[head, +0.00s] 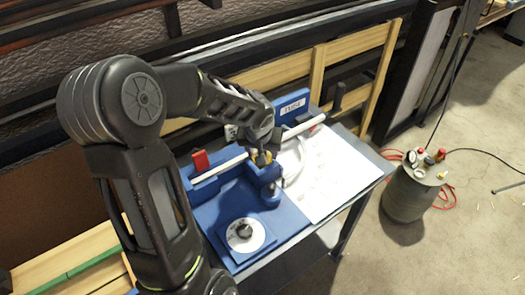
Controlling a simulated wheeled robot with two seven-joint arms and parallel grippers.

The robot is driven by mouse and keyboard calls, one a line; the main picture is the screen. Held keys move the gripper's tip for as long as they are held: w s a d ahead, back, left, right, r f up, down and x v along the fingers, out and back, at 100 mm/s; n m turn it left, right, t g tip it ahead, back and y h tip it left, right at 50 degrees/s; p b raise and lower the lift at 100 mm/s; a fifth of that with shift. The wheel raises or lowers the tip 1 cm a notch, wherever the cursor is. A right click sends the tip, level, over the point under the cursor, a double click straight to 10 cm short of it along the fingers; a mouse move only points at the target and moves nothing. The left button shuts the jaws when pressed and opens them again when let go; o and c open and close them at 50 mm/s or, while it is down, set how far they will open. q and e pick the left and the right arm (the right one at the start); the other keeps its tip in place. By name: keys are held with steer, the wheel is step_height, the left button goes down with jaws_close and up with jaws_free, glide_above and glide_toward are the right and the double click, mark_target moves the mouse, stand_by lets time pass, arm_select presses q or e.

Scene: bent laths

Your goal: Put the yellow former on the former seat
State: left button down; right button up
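My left arm comes in from the left and reaches over a blue bench fixture. Its gripper (263,150) is at the middle of the fixture, close to a white rod (228,164). A blue post (270,188) stands just below the gripper. A white disc with a dark knob (240,235) sits on the blue base nearer the front. I cannot tell which part is the former seat. My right gripper is out of view.
A red block (200,160) and a labelled blue plate (292,106) stand along the rod. A white sheet (335,180) covers the bench's right side. A dark drum (412,190) with items on top stands on the floor to the right. Wooden rails (280,72) run behind.

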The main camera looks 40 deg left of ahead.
arm_select(q)
steer(key=shift+r, duration=0.1)
steer(key=c, duration=0.5)
jaws_free()
steer(key=shift+s+r, duration=0.1)
steer(key=shift+r, duration=0.3)
steer(key=v, duration=1.1)
steer(key=shift+s+d+p, duration=0.1)
steer(key=shift+p, duration=0.25)
